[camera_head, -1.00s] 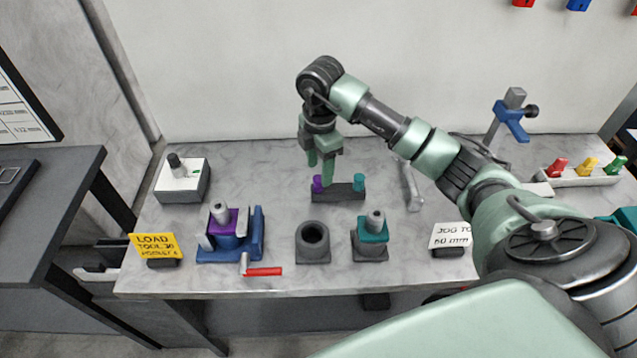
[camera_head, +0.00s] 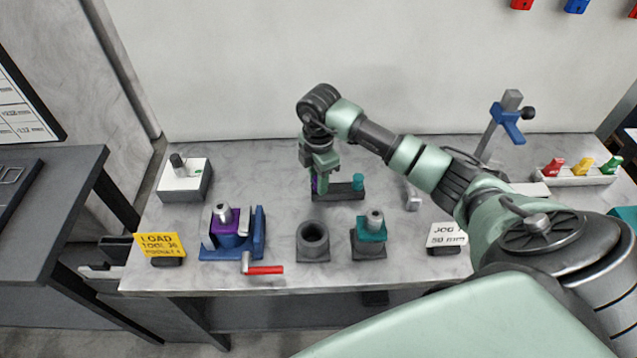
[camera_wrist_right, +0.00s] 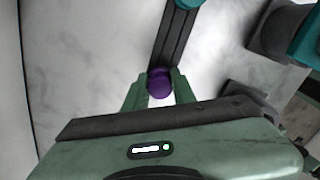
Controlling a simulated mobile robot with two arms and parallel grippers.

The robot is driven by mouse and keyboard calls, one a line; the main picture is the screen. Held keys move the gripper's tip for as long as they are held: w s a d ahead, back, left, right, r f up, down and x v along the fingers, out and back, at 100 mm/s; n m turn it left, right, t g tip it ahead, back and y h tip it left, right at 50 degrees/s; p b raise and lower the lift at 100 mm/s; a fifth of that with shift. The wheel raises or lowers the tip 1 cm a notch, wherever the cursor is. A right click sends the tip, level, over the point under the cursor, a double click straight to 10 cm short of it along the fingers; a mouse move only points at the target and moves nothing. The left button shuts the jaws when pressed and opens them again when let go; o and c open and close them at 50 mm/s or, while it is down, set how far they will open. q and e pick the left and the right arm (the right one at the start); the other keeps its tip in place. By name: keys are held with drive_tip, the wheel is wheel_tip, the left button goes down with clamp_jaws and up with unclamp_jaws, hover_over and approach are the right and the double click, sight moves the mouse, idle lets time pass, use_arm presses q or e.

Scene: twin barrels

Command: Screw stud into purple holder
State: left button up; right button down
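The purple stud stands in a dark rack (camera_head: 340,195) at the back middle of the bench; its purple top (camera_wrist_right: 160,83) shows in the right wrist view. My right gripper (camera_head: 319,188) is lowered over it, with one finger on each side of the purple top. The fingers look open, but whether they touch the stud is hard to tell. In the head view the fingers mostly hide the stud. The purple holder (camera_head: 227,229) is held in a blue vise (camera_head: 259,235) at the front left, with a grey piece on its top. My left gripper is out of view.
A teal stud (camera_head: 358,181) stands at the rack's right end. In front are a dark hollow cylinder (camera_head: 313,241) and a teal holder (camera_head: 372,236). A red vise handle (camera_head: 265,270) projects at the front edge. A white-topped box (camera_head: 184,181) stands at the left.

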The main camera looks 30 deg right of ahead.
drive_tip(key=shift+r, duration=0.1)
wheel_tip(320, 180, up, 20)
drive_tip(key=b, duration=0.1)
idle(0.5)
idle(0.4)
